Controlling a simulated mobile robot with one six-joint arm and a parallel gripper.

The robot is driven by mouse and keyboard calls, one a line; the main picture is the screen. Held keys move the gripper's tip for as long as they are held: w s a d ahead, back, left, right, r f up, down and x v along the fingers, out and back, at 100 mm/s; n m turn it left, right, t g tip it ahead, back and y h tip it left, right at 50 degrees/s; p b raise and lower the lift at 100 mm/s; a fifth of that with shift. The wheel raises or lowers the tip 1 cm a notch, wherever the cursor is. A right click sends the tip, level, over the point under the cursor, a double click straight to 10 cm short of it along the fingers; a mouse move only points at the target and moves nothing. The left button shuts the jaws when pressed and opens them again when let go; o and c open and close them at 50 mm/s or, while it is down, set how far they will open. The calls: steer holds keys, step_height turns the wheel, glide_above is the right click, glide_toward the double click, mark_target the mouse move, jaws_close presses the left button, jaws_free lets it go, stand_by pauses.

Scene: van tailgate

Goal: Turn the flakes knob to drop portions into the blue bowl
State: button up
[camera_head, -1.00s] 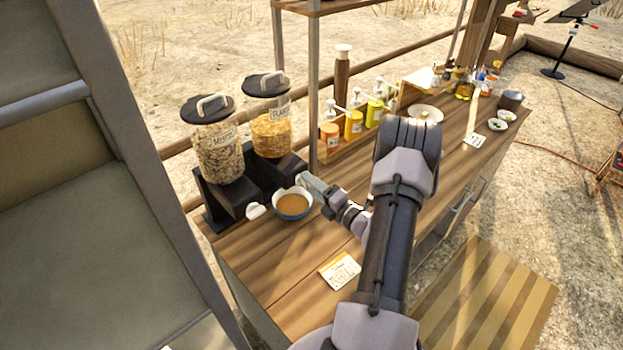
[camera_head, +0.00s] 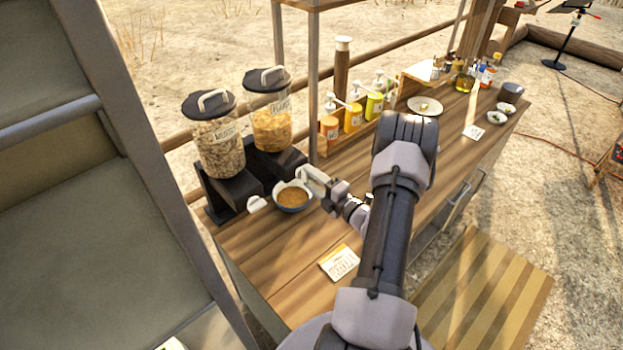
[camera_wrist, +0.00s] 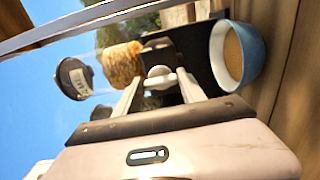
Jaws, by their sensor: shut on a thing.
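The flakes dispenser (camera_head: 271,128) is a clear jar of golden flakes with a dark lid on a black stand. It also shows sideways in the wrist view (camera_wrist: 122,65). The white flakes knob (camera_wrist: 160,76) sits between my fingertips in the wrist view. My gripper (camera_head: 306,175) is shut on it at the front of the stand; the knob is mostly hidden in the head view. The blue bowl (camera_head: 293,210) stands on the counter just below my gripper, with brown contents in it. It also shows in the wrist view (camera_wrist: 258,58).
A muesli dispenser (camera_head: 218,150) with a white knob (camera_head: 257,204) stands left of the flakes. Pump bottles (camera_head: 353,117) stand to the right behind my arm. A paper card (camera_head: 339,263) lies on the wooden counter (camera_head: 275,265). A shelf post (camera_head: 313,90) rises close beside the flakes dispenser.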

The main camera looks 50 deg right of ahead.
steer(key=o, duration=1.4)
steer(key=shift+c, duration=0.2)
steer(key=s+a+p, duration=0.1)
steer(key=s+a, duration=0.1)
steer(key=s, duration=1.5)
steer(key=shift+s, duration=0.15)
steer(key=shift+s, duration=0.1)
